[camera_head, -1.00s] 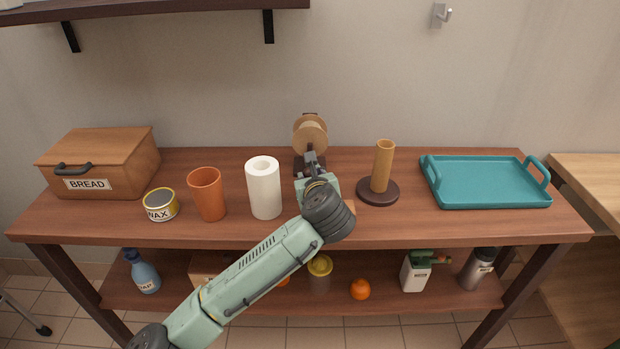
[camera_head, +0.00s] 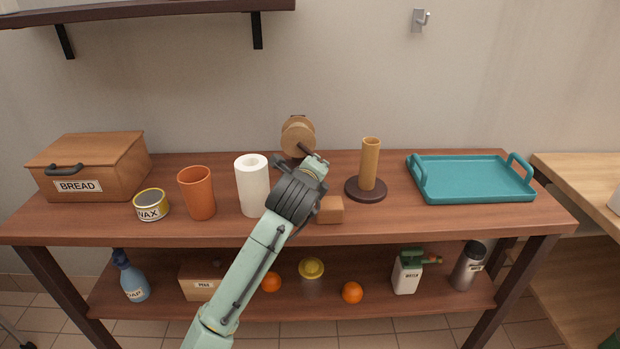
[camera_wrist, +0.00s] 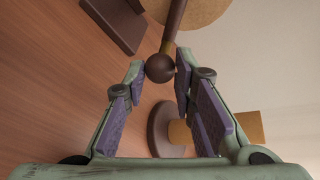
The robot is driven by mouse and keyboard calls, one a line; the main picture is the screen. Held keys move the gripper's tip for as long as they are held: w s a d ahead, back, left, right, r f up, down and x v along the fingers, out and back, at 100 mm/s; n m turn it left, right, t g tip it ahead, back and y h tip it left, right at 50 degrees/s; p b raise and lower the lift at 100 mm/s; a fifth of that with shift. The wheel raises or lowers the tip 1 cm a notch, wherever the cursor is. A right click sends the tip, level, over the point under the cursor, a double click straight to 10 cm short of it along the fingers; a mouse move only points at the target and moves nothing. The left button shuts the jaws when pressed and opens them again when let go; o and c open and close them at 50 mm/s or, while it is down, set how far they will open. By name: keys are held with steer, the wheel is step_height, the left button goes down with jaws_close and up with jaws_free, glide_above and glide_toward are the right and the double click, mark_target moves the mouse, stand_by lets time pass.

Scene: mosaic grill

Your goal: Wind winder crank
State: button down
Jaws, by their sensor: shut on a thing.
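The winder (camera_head: 297,138) stands at the back middle of the table, with a round wooden reel. In the wrist view its reel (camera_wrist: 208,8) is at the top, and a dark crank arm runs down to a dark round knob (camera_wrist: 160,68). My gripper (camera_wrist: 161,72) is shut on this knob, one fingertip on each side. In the head view my gripper (camera_head: 305,154) is at the front of the reel, and my wrist partly hides it and the winder's base.
A paper roll (camera_head: 253,190) and orange cup (camera_head: 198,192) stand left of my arm. A wooden post on a round base (camera_head: 366,190) stands close on the right, with a small wooden block (camera_head: 330,210) in front. A teal tray (camera_head: 470,180) lies farther right.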

steer(key=n+h+b, duration=0.1)
steer(key=d+r+n+b, duration=0.1)
steer(key=shift+n+t+h, duration=0.3)
steer(key=shift+h, duration=0.1)
steer(key=shift+d+r+n+t+h+b, duration=0.1)
steer(key=shift+r+n+t+h+b, duration=0.3)
steer(key=shift+r+n+h+b, duration=0.6)
steer(key=shift+n+y+p, duration=0.3)
steer(key=c, duration=1.3)
jaws_free()
steer(key=shift+c, duration=0.2)
steer(key=v, duration=1.2)
